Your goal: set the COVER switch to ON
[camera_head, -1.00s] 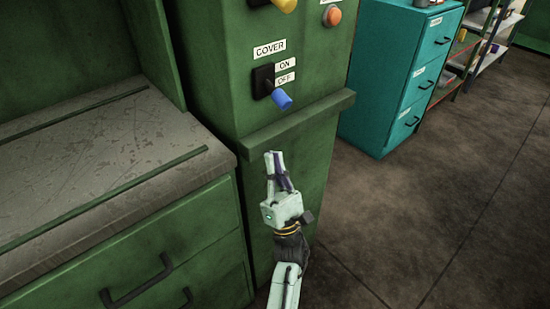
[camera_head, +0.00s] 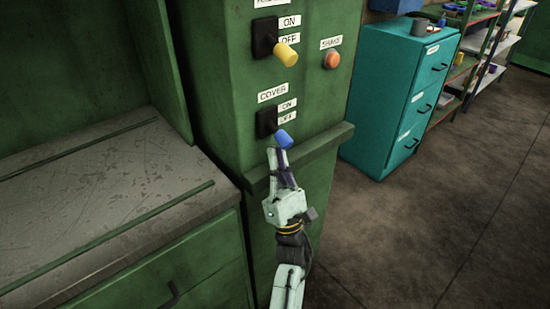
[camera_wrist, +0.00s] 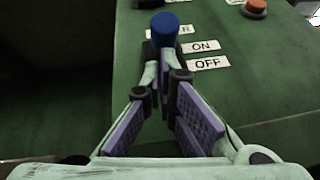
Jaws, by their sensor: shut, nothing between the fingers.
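The COVER switch has a blue knob (camera_head: 284,139) on a black base (camera_head: 266,122), on the front of a green cabinet (camera_head: 238,95). Its knob points down and outward, at the OFF label (camera_head: 286,117); the ON label (camera_head: 289,104) is above it. My gripper (camera_head: 279,151) is shut and empty, its tips close below the knob in the head view. In the wrist view the blue knob (camera_wrist: 164,29) shows just beyond my fingertips, which hide part of the base. I cannot tell if they touch.
A yellow-knobbed switch (camera_head: 286,54) sits above, and an orange button (camera_head: 332,60) to the right. A green ledge (camera_head: 300,155) juts out below the switch. A worn grey worktop (camera_head: 110,190) is at left, a teal drawer cabinet (camera_head: 385,90) at right. Floor (camera_head: 440,200) is free at right.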

